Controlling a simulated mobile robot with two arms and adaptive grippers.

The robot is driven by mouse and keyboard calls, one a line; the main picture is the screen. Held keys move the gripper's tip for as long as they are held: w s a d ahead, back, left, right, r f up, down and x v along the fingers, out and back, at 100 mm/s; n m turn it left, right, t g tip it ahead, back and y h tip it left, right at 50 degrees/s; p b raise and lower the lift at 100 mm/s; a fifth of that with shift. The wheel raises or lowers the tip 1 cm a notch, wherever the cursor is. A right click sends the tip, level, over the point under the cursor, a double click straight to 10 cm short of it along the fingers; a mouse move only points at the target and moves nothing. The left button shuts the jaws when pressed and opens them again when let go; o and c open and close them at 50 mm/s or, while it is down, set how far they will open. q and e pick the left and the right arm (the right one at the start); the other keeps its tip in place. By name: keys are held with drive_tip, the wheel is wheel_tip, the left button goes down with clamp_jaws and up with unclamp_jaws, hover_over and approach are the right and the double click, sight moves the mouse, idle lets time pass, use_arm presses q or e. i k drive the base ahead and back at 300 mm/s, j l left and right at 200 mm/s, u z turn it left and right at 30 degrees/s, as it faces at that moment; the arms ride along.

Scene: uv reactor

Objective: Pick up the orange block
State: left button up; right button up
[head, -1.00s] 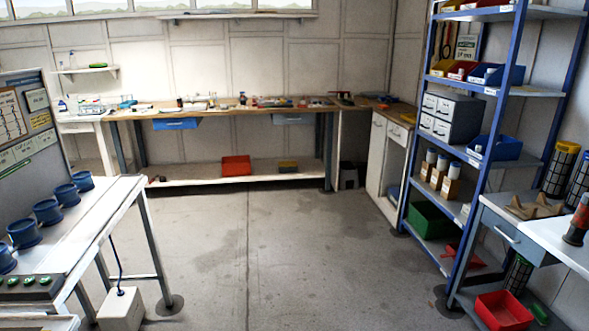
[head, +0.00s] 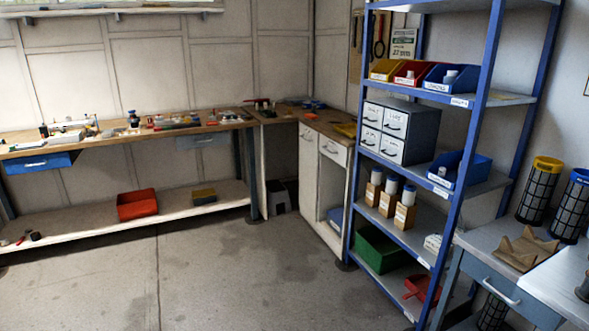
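I cannot make out an orange block for certain in the head view. Many small items lie on the long wooden workbench (head: 100,143) at the back, too small to tell apart. An orange-red bin (head: 137,205) sits on the bench's lower shelf. A small yellow-brown item (head: 203,196) lies to the right of it. Neither of my grippers is in view.
A blue shelf rack (head: 471,130) stands at the right with bins, a grey drawer unit (head: 399,131) and bottles. A side table (head: 480,240) at the lower right holds a wooden cradle (head: 521,248) and dark mesh cylinders. The concrete floor (head: 215,275) in the middle is clear.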

sight(310, 117)
drive_tip(key=i, duration=0.9)
drive_tip(key=i+z, duration=0.15)
drive_tip(key=i, duration=0.75)
drive_tip(key=i+j, duration=0.1)
drive_tip(key=i, duration=0.75)
drive_tip(key=i+j+z, duration=0.15)
drive_tip(key=i, duration=0.75)
